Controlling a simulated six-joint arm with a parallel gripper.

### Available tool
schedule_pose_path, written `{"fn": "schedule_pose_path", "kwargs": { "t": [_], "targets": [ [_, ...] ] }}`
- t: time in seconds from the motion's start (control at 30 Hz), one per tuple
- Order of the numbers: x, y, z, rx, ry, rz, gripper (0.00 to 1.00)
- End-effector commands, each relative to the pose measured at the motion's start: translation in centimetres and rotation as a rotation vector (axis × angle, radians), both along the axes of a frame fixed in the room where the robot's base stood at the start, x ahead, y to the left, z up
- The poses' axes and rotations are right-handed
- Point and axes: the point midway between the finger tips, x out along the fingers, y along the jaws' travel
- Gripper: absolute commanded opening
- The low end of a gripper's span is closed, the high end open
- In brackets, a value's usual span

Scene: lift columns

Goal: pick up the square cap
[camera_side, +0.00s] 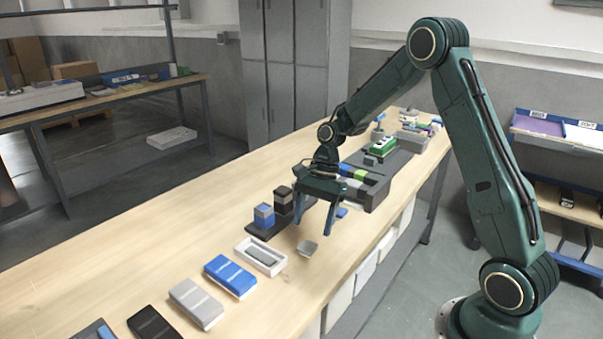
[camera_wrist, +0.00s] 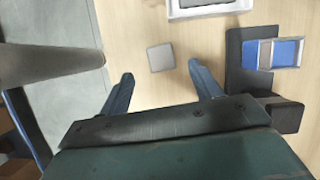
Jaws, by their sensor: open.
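The square cap (camera_wrist: 160,57) is a small light grey piece lying on the wooden table in the wrist view. In the side view the cap (camera_side: 307,247) sits near the table's front edge, just below my gripper. My gripper (camera_side: 313,221) is open and empty, pointing down above the table. In the wrist view my gripper (camera_wrist: 160,72) has its two blue fingers spread, with the cap between their lines and a little beyond the tips. The fingers do not touch it.
A dark base with blue and black blocks (camera_side: 264,215) stands close to the gripper. A white tray (camera_side: 261,256) holds a grey piece. A blue box (camera_side: 230,275) and a grey box (camera_side: 196,302) lie nearer the front. The table (camera_side: 130,255) is clear on the left.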

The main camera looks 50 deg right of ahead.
Motion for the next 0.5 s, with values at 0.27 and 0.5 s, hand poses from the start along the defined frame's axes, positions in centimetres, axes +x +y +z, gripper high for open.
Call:
{"fn": "schedule_pose_path", "kwargs": {
  "t": [0.27, 0.5],
  "targets": [
    [0.0, 0.2, -0.4, 0.0, 0.001, 0.001, 0.64],
    [-0.1, 0.8, -2.0, 0.001, 0.003, 0.002, 0.64]
  ]
}}
